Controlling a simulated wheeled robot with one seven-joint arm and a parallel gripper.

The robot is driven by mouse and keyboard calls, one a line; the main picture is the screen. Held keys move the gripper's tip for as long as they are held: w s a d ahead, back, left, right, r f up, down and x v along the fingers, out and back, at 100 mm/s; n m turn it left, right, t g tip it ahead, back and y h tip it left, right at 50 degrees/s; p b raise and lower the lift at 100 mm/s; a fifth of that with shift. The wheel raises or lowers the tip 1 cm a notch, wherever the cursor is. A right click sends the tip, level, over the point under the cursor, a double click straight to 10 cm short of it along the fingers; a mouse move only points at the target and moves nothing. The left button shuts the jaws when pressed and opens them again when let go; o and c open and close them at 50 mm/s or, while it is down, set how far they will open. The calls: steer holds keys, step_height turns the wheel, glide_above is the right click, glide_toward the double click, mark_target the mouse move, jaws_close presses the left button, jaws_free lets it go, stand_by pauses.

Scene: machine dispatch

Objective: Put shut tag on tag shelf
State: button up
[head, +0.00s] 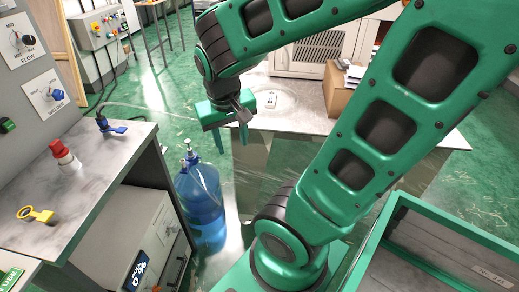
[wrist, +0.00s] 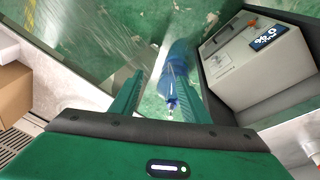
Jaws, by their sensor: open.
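My gripper (head: 230,147) is open and empty, pointing down in the air between the left bench and the white-topped counter. In the wrist view its two green fingers (wrist: 161,98) stand apart with nothing between the tips. No tag that I can read as the shut tag shows. A green-and-white lettered card (head: 10,279) is cut off at the lower left edge of the head view; its full wording is not clear. I cannot pick out a tag shelf for certain.
A blue water bottle (head: 201,205) stands on the floor below my gripper. The left bench (head: 110,165) bears a yellow ring-ended piece (head: 36,214), a red knob (head: 63,154) and a blue handle (head: 112,127). A cardboard box (head: 338,92) sits on the counter (head: 300,115).

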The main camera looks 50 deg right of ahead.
steer(key=s+d+r+m+g+y, duration=0.1)
steer(key=s+y, duration=0.1)
steer(key=s, duration=0.8)
steer(key=shift+s+d+r+g+y, duration=0.2)
steer(key=shift+r+g+y, duration=0.1)
steer(key=shift+g, duration=0.1)
steer(key=shift+w, duration=0.1)
